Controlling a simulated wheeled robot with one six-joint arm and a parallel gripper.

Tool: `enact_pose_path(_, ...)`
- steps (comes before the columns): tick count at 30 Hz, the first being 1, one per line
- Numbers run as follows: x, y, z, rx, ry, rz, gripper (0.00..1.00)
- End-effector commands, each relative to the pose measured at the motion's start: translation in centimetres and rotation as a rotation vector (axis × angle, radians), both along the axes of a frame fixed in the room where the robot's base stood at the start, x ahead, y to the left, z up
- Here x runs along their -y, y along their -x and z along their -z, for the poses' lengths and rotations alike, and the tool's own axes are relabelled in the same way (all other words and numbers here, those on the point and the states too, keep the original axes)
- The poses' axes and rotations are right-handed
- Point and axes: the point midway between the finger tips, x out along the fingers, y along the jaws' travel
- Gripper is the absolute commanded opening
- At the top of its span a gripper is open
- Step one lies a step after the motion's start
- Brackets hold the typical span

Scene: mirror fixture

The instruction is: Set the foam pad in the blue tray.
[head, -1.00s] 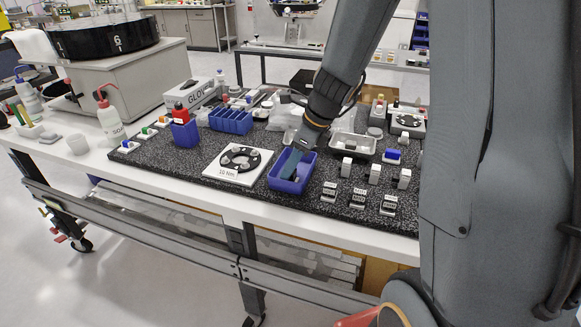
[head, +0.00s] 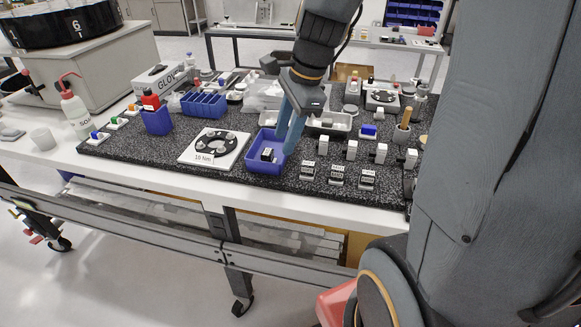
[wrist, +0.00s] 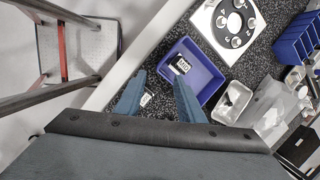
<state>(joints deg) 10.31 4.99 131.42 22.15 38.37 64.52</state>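The blue tray (head: 262,167) sits on the speckled black mat, right of the white plate. A small black block with a white label, which I take to be the foam pad (head: 268,154), lies inside it. In the wrist view the pad (wrist: 180,66) rests on the floor of the blue tray (wrist: 206,84), near one wall and apart from my fingers. My gripper (head: 284,143) is open and empty, above the tray's right side. In the wrist view the two blue fingers of my gripper (wrist: 160,78) are spread apart. They hide part of the tray in the head view.
A white plate with a black ring (head: 214,148) is left of the tray. Several labelled blocks (head: 337,175) stand to its right, and a metal tray (head: 335,121) is behind.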

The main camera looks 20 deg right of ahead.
Motion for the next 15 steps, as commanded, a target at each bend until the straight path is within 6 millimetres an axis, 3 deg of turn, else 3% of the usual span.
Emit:
enact_pose_path(9,-1.6,6.6,4.6,0.103,0.296,-1.057,0.35)
enact_pose_path(15,-1.9,8.6,5.9,0.134,0.381,-1.469,0.35)
